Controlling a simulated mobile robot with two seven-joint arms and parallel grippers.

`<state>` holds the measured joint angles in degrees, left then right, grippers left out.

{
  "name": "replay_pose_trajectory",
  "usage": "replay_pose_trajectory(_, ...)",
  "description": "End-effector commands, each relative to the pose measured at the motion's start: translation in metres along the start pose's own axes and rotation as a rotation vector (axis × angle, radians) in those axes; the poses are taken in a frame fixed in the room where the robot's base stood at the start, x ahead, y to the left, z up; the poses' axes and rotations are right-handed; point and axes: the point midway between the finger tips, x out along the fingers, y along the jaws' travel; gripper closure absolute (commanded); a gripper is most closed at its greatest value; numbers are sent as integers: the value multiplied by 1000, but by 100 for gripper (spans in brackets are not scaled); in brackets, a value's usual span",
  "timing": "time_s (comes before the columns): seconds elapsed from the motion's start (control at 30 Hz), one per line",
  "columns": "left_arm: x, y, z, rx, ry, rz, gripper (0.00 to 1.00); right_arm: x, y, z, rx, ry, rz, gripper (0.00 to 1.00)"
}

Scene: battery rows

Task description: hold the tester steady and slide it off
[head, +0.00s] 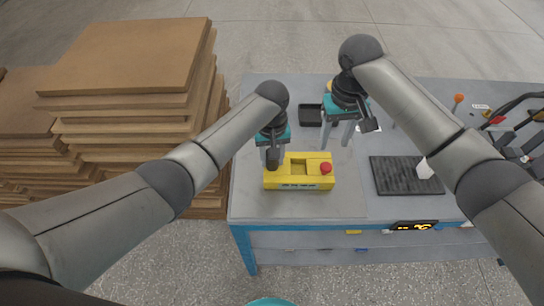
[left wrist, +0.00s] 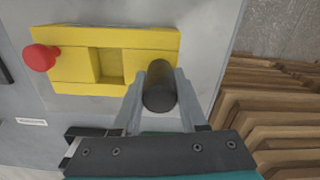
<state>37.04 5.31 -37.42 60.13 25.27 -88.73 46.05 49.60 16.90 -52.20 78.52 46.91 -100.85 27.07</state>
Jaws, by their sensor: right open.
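The yellow tester (head: 300,180) lies on the grey table near its front left, with a recessed slot in its top and a red button (head: 326,168) at its right end. The tester also shows in the left wrist view (left wrist: 150,40). My left gripper (head: 272,160) is at the tester's left end. Its fingers (left wrist: 160,75) close on both sides of a dark round post (left wrist: 160,88) at the tester's corner. The post's foot is hidden. My right gripper (head: 336,142) is open and empty, behind and right of the tester, apart from it.
A black ribbed mat (head: 396,176) with a white object (head: 425,169) lies to the right. A black tray (head: 310,117) is behind the tester. Stacks of brown boards (head: 130,60) stand left of the table. Bare table (head: 345,203) lies between tester and mat.

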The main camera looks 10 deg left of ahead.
Motion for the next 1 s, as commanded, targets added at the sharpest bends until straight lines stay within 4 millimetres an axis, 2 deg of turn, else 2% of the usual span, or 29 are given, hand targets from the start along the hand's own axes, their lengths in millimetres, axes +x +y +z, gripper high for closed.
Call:
replay_pose_trajectory(0.03,0,0,0,0,0,0,65,0,0,0,0,0,0,50)
replay_pose_trajectory(0.3,0,0,0,0,0,0,95,0,0,0,0,0,0,50)
replay_pose_trajectory(0.37,0,0,0,0,0,0,100,0,0,0,0,0,0,50)
replay_pose_trajectory(1.0,0,0,0,0,0,1,100,0,0,0,0,0,0,50)
